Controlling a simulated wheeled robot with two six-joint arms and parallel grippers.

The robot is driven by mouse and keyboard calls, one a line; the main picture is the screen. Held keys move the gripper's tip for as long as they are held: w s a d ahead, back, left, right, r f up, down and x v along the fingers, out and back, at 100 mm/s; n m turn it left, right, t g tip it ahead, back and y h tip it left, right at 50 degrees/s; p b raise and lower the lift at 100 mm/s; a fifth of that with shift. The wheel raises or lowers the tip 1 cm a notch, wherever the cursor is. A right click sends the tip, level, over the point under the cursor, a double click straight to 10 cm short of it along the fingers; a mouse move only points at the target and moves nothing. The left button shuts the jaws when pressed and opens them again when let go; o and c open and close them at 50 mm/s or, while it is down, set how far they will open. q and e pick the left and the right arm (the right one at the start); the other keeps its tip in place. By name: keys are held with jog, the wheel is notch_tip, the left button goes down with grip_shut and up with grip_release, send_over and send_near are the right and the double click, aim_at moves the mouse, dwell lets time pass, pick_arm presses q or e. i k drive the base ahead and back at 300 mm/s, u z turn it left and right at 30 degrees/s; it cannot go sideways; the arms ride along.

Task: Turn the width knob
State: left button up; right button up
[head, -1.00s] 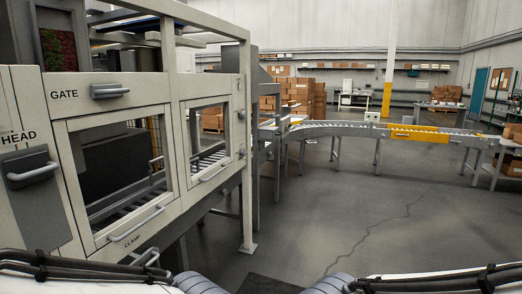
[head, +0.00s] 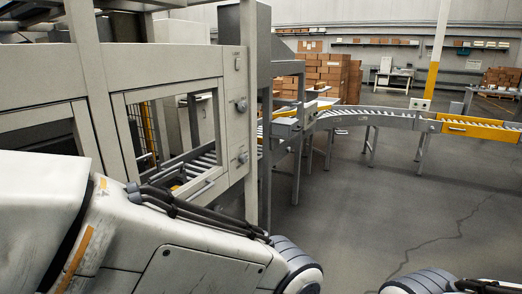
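Two round grey knobs sit on the right-hand post of the pale machine frame (head: 85,75): an upper knob (head: 241,105) and a lower knob (head: 243,157). A small fitting (head: 237,62) sits above them on the same post. No label is readable beside the knobs, so I cannot tell which one sets the width. My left arm fills the lower left and covers the machine's lower left part. Only a small piece of my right arm shows at the bottom right. Neither gripper is in view, and nothing touches the knobs.
A window with a handle (head: 203,190) opens left of the knobs onto rollers. A grey upright stands just right of the post. A curved roller conveyor (head: 370,113) with a yellow side panel (head: 480,130) runs right. Stacked cartons (head: 325,80) stand behind. The floor (head: 390,200) in front is clear.

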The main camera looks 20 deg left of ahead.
aim_at(243, 158)
jog(key=u, duration=0.4)
jog(key=i, duration=1.9)
jog(key=u, duration=0.5)
